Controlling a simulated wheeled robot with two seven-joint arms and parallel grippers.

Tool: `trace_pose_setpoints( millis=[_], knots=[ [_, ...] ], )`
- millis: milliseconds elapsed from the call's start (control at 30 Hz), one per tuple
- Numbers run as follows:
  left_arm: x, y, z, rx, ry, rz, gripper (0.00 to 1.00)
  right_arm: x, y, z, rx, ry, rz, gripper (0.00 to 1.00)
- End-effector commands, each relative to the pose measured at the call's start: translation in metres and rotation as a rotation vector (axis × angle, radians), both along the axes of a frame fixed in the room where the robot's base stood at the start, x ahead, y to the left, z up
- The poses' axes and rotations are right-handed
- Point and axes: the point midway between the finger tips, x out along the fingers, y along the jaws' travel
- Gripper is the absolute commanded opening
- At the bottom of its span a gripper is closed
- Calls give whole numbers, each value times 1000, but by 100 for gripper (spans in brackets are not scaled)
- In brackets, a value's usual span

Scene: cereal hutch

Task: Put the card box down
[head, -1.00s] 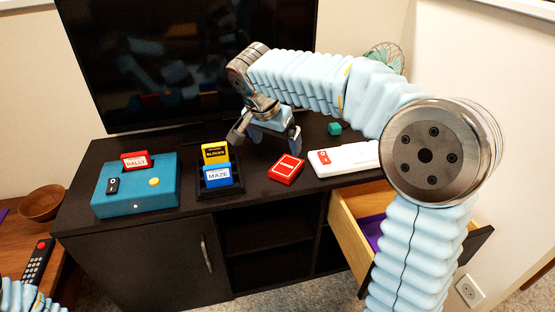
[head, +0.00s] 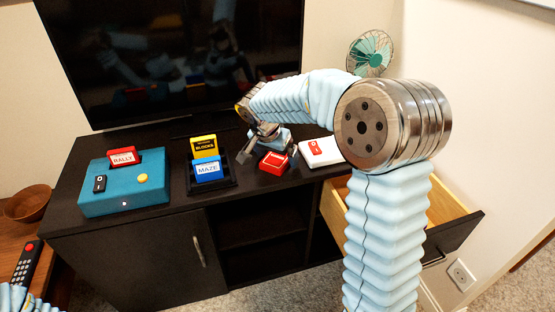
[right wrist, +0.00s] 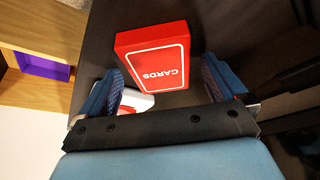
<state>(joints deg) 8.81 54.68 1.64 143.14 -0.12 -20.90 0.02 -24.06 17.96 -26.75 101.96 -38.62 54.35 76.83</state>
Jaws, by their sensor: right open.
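The card box (head: 274,162), red with a white outline, lies flat on the dark cabinet top (head: 130,225). It reads CARDS in the right wrist view (right wrist: 155,60). My right gripper (head: 268,152) is open at the card box, its fingers (right wrist: 161,78) spread to either side of the box's near end in the right wrist view. I cannot tell whether a finger touches it. My left gripper is out of view; only a bit of my left arm shows at the lower left.
A black tray (head: 225,186) with BLOCKS (head: 204,146) and MAZE (head: 208,170) cartridges and a teal box (head: 125,195) stand left. The TV (head: 170,60) is behind. An open drawer (head: 455,238) juts out right.

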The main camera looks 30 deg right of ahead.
Motion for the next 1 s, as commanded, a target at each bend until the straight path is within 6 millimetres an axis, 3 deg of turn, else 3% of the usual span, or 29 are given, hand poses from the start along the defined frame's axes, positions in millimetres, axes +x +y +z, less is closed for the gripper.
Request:
trace_pose_setpoints(
  millis=[633, 1000],
  knots=[
    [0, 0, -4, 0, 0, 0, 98, 1, -1, -7, 1, -2, 1, 99],
    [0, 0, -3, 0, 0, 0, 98, 1, -1, -6, 0, -1, 0, 44]
  ],
)
